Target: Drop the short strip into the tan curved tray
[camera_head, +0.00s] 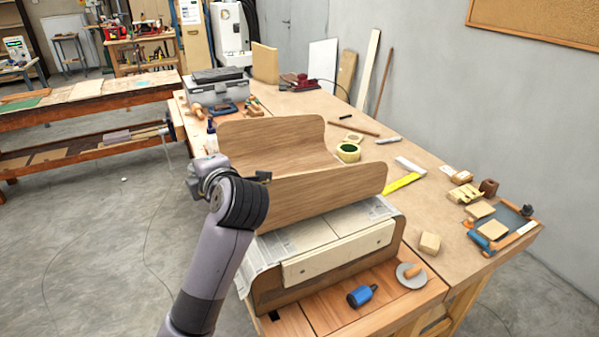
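The tan curved tray (340,196) is a wood-grained piece with raised, curved sides. It sits on a newspaper-covered block at the middle of the bench. I cannot tell for sure which piece is the short strip. A pale, short flat piece (410,166) and a yellow strip (402,182) lie on the bench right of the tray. My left arm rises from the bottom, and its wrist end is at the tray's left side. A small dark part there may be my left gripper (264,177); its fingers are not clear. My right gripper is not in view.
Newspaper (300,236) covers the block under the tray. A tape roll (348,152) lies beyond the tray. A blue-capped bottle (361,296), a disc with a wooden handle (411,275) and a wooden block (429,243) are at the front right. Wooden pieces crowd the right corner.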

